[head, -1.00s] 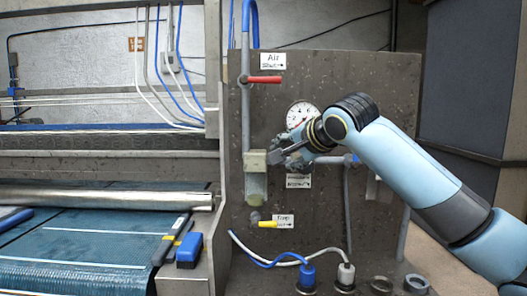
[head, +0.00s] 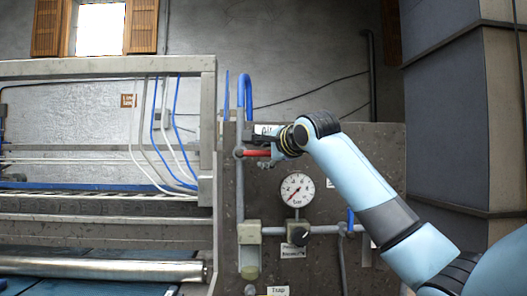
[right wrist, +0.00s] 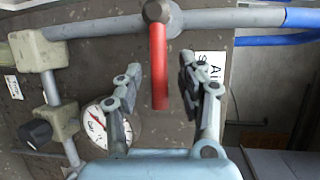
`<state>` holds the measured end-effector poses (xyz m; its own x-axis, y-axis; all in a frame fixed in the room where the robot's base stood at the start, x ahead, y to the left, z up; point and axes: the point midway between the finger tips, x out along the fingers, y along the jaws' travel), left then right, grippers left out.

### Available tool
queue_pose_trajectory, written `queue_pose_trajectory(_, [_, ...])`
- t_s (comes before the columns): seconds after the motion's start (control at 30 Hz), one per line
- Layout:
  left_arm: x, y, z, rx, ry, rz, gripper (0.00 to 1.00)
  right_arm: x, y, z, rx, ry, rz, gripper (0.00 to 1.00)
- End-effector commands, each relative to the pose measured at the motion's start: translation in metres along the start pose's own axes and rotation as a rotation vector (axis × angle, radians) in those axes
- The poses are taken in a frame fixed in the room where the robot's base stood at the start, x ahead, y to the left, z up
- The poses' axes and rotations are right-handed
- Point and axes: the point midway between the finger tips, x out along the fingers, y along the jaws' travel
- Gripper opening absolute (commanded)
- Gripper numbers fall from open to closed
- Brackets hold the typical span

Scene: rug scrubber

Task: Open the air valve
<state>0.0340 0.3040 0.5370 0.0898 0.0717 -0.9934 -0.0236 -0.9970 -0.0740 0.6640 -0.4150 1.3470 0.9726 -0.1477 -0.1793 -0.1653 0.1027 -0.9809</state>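The air valve is a red lever (head: 256,153) on a grey vertical pipe on the panel, in the head view. It lies horizontally, pointing right from the pipe, beside a white label reading "Air" (right wrist: 208,66). In the right wrist view the red handle (right wrist: 159,70) runs between the two open fingers of my right gripper (right wrist: 158,88), with gaps on both sides. In the head view the right gripper (head: 264,148) is at the lever and partly hides the label. My left gripper is not in view.
A round pressure gauge (head: 297,190) is below the lever, with a black knob (head: 299,236) under it. A filter unit (head: 249,250) hangs on the pipe at left. The rug machine's frame (head: 206,150) stands left of the panel.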

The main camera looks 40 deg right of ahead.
Motion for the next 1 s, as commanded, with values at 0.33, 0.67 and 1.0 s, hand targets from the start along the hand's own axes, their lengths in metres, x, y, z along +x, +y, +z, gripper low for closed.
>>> queue_pose_trajectory(0.33, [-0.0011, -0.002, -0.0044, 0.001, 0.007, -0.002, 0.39, 0.007, 0.0011, 0.0003, -0.001, 0.0, 0.001, 0.39])
queue_pose_trajectory(0.67, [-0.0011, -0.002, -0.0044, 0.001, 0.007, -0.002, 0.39, 0.0068, 0.0012, 0.0002, -0.001, 0.0, 0.002, 0.0])
queue_pose_trajectory(1.0, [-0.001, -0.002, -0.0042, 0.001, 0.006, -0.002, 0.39, 0.0069, 0.0022, 0.0001, -0.001, 0.0, 0.004, 0.0])
